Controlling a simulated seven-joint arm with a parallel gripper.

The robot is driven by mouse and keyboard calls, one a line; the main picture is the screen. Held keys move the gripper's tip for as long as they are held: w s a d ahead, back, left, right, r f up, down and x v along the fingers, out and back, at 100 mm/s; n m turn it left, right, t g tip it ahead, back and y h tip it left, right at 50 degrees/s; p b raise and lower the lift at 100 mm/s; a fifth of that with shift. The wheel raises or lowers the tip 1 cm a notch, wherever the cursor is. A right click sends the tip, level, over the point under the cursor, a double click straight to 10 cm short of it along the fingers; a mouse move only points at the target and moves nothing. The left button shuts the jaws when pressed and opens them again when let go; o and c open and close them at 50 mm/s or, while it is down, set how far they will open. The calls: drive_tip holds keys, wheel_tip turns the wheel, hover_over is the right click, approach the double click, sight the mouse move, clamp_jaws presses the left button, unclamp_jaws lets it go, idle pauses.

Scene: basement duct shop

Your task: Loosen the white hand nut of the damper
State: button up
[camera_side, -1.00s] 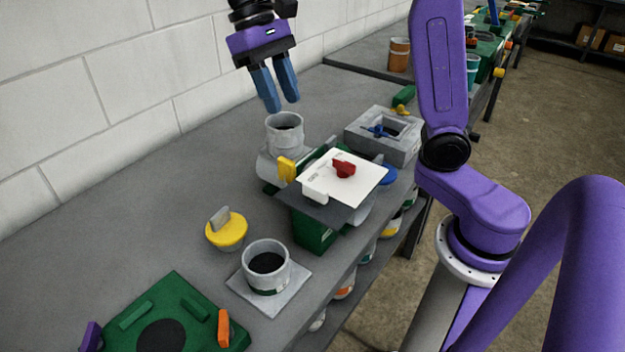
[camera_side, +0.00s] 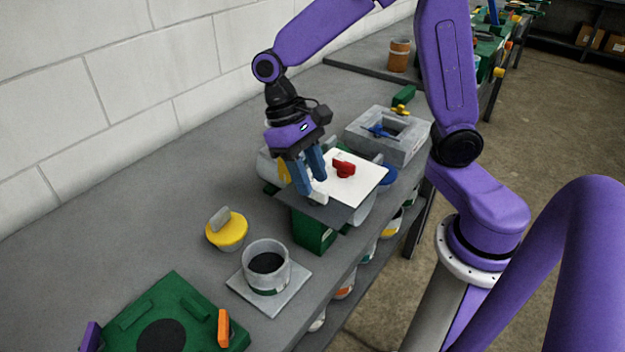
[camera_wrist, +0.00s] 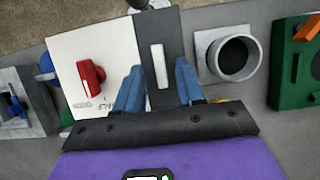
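The white hand nut (camera_wrist: 158,66) is an upright-looking bar on the dark grey plate beside the damper's white card (camera_side: 358,175). In the side view the nut (camera_side: 320,198) is partly hidden by a blue finger. A red handle (camera_side: 344,169) sits on the white card and also shows in the wrist view (camera_wrist: 91,76). My gripper (camera_side: 312,182) is open and points down at the nut. In the wrist view its two blue fingers lie on either side of the nut, with a gap on each side. Whether the fingertips are down level with it is unclear.
A yellow knob (camera_side: 226,231) and a grey round collar on a square plate (camera_side: 292,289) stand nearer the camera. A green plate (camera_side: 186,290) lies at the front. A grey square box with a blue handle (camera_side: 415,147) stands behind the damper. The bench by the wall is clear.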

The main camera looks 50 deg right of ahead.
drive_tip(key=shift+x, duration=0.85)
clamp_jaws()
